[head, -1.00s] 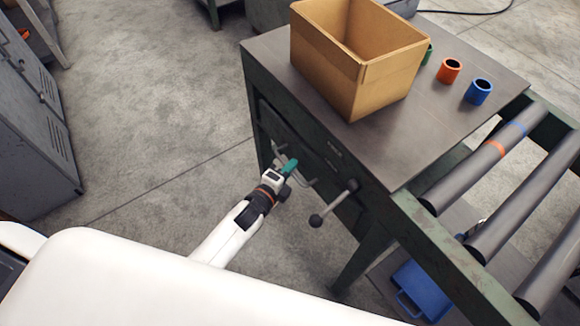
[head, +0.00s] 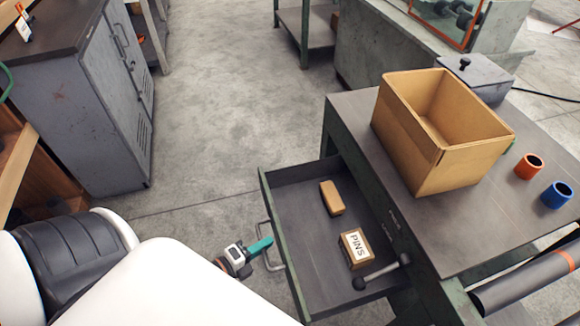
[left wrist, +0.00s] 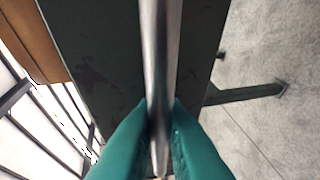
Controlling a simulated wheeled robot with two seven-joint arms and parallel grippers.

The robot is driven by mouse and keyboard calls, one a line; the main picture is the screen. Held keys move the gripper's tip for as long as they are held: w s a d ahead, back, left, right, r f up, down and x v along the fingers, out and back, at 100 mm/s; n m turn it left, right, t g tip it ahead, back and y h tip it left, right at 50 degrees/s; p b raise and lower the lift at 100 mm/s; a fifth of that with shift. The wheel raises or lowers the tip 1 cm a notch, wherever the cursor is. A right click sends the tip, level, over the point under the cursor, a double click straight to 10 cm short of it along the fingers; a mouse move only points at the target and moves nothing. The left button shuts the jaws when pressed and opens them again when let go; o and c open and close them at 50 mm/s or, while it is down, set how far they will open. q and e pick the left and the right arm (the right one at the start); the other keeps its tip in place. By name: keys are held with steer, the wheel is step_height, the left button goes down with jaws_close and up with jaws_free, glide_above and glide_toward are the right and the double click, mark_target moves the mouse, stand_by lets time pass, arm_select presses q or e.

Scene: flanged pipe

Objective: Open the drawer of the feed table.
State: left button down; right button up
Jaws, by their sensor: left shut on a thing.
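The feed table (head: 432,235) stands at the right in the head view. Its drawer (head: 318,262) is pulled well out toward me and its inside shows. A metal bar handle (head: 271,247) is on the drawer's front. My left gripper (head: 262,245) is at this handle with its teal fingers. In the left wrist view the teal fingers (left wrist: 160,140) are shut on the handle bar (left wrist: 161,70), which runs between them. The drawer's dark front (left wrist: 100,60) lies behind the bar. My right gripper is in neither view.
In the drawer lie a small brown box (head: 332,198) and a box labelled PINS (head: 356,247). An open carton (head: 425,150) stands on the tabletop. A grey cabinet (head: 85,120) is at the left, with bare floor between.

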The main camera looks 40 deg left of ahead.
arm_select(q)
steer(key=s+a, duration=0.4)
steer(key=s, duration=0.1)
steer(key=shift+s+a, duration=0.15)
steer(key=shift+s, duration=0.1)
steer(key=c, duration=1.5)
jaws_free()
steer(key=b+v, duration=0.1)
steer(key=v, duration=1.1)
